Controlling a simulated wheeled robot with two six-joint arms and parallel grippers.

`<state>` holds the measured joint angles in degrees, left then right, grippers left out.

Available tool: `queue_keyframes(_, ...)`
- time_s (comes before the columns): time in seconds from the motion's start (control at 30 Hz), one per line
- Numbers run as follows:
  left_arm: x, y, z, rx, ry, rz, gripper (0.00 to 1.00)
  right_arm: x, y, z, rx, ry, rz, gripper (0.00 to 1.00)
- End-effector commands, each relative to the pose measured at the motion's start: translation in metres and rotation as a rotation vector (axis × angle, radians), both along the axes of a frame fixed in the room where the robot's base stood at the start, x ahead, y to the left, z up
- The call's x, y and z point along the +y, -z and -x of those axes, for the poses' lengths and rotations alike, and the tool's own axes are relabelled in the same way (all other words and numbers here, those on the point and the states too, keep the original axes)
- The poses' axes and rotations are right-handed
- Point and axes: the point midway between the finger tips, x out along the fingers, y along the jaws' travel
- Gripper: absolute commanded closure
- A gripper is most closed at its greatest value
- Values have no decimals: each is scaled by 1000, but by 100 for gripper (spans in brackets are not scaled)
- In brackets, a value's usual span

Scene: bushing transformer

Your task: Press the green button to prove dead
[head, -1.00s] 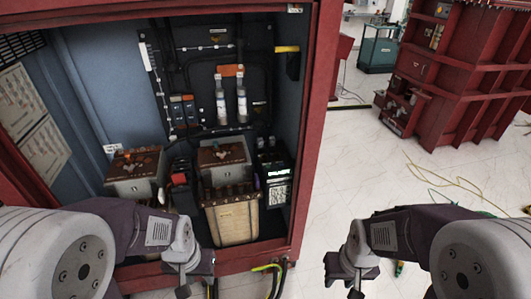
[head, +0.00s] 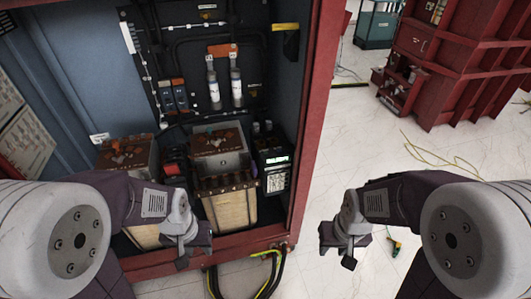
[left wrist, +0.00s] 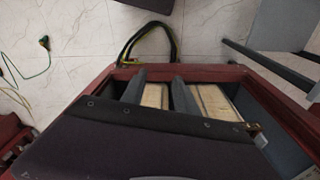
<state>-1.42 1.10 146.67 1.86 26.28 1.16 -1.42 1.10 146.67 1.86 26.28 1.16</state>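The black unit (head: 271,162) with a small lit display stands at the right inside the open red cabinet (head: 314,130). A green button cannot be made out for certain on it or elsewhere in the cabinet. My left gripper (head: 183,258) is low in front of the cabinet's lower edge, apart from the black unit and to its left. In the left wrist view its two dark fingers (left wrist: 158,80) are spread with nothing between them. My right gripper (head: 340,250) hangs over the floor to the right of the cabinet; whether its fingers are apart is unclear.
Beige-fronted boxes (head: 229,205) stand inside the cabinet, with fuse-like tubes (head: 236,86) above. Black and yellow-green cables (head: 270,275) hang out below. A green-handled tool (head: 394,244) lies on the floor at right. Another red cabinet (head: 455,65) stands farther back.

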Motion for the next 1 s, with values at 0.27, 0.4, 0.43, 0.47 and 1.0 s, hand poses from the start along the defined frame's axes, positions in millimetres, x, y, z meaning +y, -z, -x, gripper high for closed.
queue_keyframes(0.27, 0, 0, 0, 0, 0, 0, 100, 0, 0, 0, 0, 0, 0, 64)
queue_keyframes(0.4, 0, 0, 0, 0, 0, 0, 100, 0, 0, 0, 0, 0, 0, 64)
queue_keyframes(0.43, 0, 0, 0, 0, 0, 0, 100, 0, 0, 0, 0, 0, 0, 64)
queue_keyframes(0.47, 0, 0, 0, 0, 0, 0, 100, 0, 0, 0, 0, 0, 0, 64)
queue_keyframes(1.0, 0, 0, 0, 0, 0, 0, 100, 0, 0, 0, 0, 0, 0, 64)
